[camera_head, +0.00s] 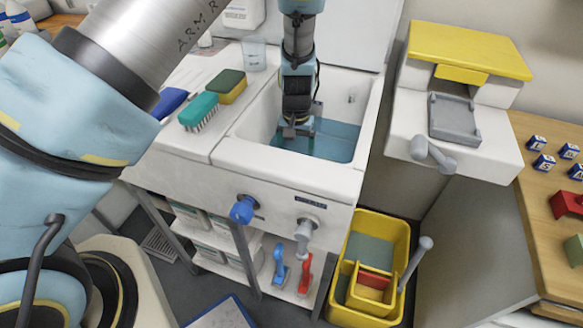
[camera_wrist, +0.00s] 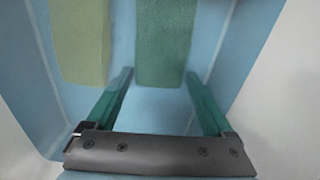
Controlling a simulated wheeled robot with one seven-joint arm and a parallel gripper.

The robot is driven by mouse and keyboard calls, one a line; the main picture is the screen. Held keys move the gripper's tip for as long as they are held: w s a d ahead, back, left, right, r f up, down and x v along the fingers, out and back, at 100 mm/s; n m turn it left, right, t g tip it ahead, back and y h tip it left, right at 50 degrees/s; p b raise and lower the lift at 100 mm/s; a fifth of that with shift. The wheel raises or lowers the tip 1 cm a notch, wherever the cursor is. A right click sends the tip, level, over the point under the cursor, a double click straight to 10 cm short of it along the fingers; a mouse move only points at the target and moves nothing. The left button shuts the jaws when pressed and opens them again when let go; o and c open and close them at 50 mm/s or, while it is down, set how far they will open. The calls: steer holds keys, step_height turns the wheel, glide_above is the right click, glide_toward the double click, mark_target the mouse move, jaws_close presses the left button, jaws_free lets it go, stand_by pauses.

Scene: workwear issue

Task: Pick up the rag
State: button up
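My gripper (camera_head: 297,131) points down into the white sink (camera_head: 250,152), over its blue bottom. In the wrist view the two green fingers of my gripper (camera_wrist: 159,76) are apart, with no object seen gripped. A dark green block-like piece (camera_wrist: 165,40) lies ahead, in line with the gap between the fingertips. A pale green piece (camera_wrist: 80,45) lies to its left. I cannot tell whether either is the rag. In the head view my wrist and gripper hide part of the sink, and these pieces are not clear there.
A yellow-green sponge (camera_head: 226,86), a teal brush (camera_head: 199,112) and a blue item (camera_head: 170,102) lie on the ledge left of the sink. A yellow bin (camera_head: 340,307) stands on the floor below. A yellow-topped unit (camera_head: 470,48) stands to the right. The sink walls enclose my gripper.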

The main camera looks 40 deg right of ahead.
steer(key=c, duration=1.1)
steer(key=shift+o, duration=0.2)
steer(key=shift+r, duration=0.15)
step_height(320, 180, up, 18)
steer(key=b, duration=0.2)
steer(key=shift+b, duration=0.4)
